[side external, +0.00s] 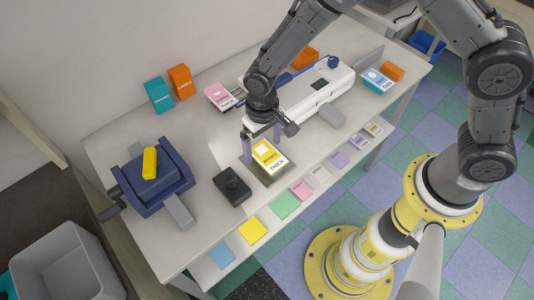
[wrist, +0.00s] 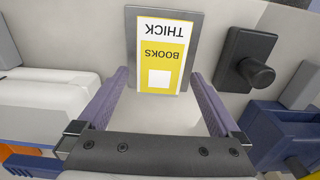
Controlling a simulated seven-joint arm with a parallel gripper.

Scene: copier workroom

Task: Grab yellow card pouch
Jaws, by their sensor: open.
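The yellow card pouch (side external: 268,157), with a white end reading "THICK" and the word "BOOKS", lies flat on a dark grey plate (side external: 283,179) near the table's front edge. In the wrist view the pouch (wrist: 160,58) appears upside down, on the same plate (wrist: 200,20). My gripper (side external: 262,148) is open, with purple fingers spread wide and nothing between them. It points down at the table, beside the pouch on its back-wall side in the side view. In the wrist view the gripper (wrist: 159,76) straddles the pouch's near end; I cannot tell its height.
A black block with a knob (side external: 233,186) stands left of the plate, and a blue machine with a yellow bar (side external: 149,163) further left. A long white machine (side external: 315,95) is behind right. Several coloured cards lie on a lower front ledge. A grey bin (side external: 65,265) stands at lower left.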

